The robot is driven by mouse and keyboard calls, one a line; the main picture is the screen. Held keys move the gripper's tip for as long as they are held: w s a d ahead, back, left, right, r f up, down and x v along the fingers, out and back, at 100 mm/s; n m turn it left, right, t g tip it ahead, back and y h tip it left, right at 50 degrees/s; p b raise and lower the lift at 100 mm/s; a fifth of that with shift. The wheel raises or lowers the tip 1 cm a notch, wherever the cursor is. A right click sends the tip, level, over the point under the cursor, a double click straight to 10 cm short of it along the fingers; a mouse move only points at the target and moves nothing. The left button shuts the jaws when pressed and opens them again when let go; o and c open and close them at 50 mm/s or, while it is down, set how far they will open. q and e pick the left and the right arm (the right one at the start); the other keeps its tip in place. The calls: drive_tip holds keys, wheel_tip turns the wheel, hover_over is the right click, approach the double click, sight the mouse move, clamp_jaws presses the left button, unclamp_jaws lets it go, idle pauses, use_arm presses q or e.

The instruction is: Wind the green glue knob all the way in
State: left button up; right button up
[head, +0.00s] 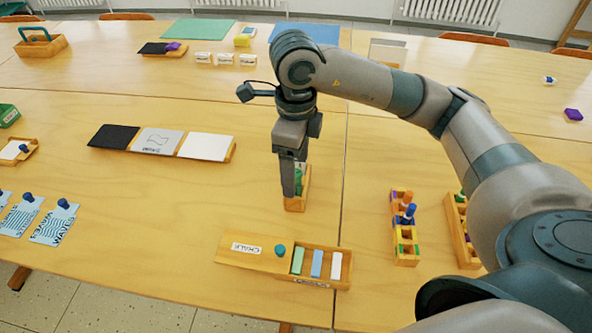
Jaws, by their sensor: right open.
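A green glue piece (299,183) stands in a small wooden holder (297,204) near the middle of the table. My right gripper (291,190) points down over this holder. Its fingers are at the green piece and hide much of it, so I cannot tell whether they touch it or how far the knob is wound. The right gripper is open. My left gripper is not in view.
In front lies a chalk box (240,250) with a teal-knobbed lid and several chalk sticks. Wooden racks (405,245) with coloured pieces stand to the right. A tray with black, grey and white cards (160,141) lies left. Bare tabletop separates them.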

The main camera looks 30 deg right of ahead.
drive_tip(key=shift+m, duration=0.3)
idle(0.4)
drive_tip(key=m, duration=0.4)
drive_tip(key=shift+m+p, duration=0.4)
drive_tip(key=m+p, duration=0.1)
drive_tip(key=m, duration=0.5)
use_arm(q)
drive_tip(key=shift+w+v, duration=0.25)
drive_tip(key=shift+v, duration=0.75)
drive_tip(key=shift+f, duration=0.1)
use_arm(e)
drive_tip(key=shift+w, duration=0.1)
drive_tip(key=c, duration=1.5)
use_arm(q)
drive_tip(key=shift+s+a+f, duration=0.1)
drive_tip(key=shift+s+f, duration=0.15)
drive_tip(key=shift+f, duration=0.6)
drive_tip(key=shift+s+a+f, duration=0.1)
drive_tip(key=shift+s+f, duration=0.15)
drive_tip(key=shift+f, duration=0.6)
